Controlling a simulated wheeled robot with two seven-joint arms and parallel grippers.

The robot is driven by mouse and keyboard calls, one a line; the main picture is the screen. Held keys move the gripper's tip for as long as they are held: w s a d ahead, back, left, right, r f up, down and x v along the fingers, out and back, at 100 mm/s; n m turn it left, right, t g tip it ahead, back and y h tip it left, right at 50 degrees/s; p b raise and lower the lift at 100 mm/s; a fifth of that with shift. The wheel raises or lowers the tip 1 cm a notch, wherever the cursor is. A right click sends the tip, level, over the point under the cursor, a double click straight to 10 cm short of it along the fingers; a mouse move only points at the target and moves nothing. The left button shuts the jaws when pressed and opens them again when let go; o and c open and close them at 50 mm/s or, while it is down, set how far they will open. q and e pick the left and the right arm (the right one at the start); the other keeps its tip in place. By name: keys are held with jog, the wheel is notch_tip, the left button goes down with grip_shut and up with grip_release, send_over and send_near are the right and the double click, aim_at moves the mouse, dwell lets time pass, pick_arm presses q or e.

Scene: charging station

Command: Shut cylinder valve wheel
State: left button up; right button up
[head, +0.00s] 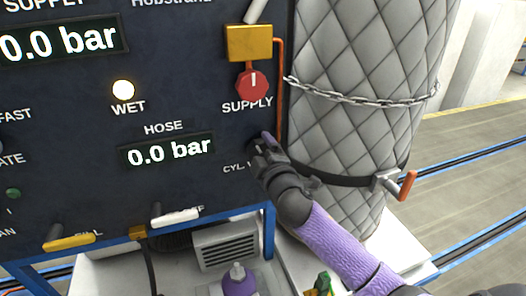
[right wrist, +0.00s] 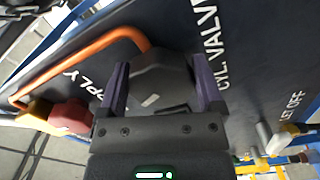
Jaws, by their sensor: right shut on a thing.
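The cylinder valve wheel (right wrist: 160,72) is a dark grey, faceted knob with a small light mark, on the dark panel beside the "CYL. VALVE" lettering. In the right wrist view it sits between the two purple fingers of my right gripper (right wrist: 161,92), which is shut on it. In the head view my right gripper (head: 264,147) reaches the panel's lower right, below the "SUPPLY" label, and hides most of the wheel. My left gripper is in neither view.
A red supply knob (head: 252,84) sits under a yellow block (head: 249,42), with an orange pipe (head: 280,90) beside it. A quilted cylinder (head: 360,90) with a chain (head: 350,99) stands close at right. Displays (head: 168,149) read 0.0 bar. A purple bottle (head: 239,282) stands below.

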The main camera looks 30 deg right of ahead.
jog(key=m, duration=0.4)
jog(key=shift+a+f+m+p, duration=0.1)
jog(key=shift+f+m+p, duration=0.1)
jog(key=shift+m+p, duration=0.2)
jog(key=shift+m, duration=0.3)
jog(key=o, duration=1)
jog(key=v, duration=1)
jog(key=shift+b, duration=0.45)
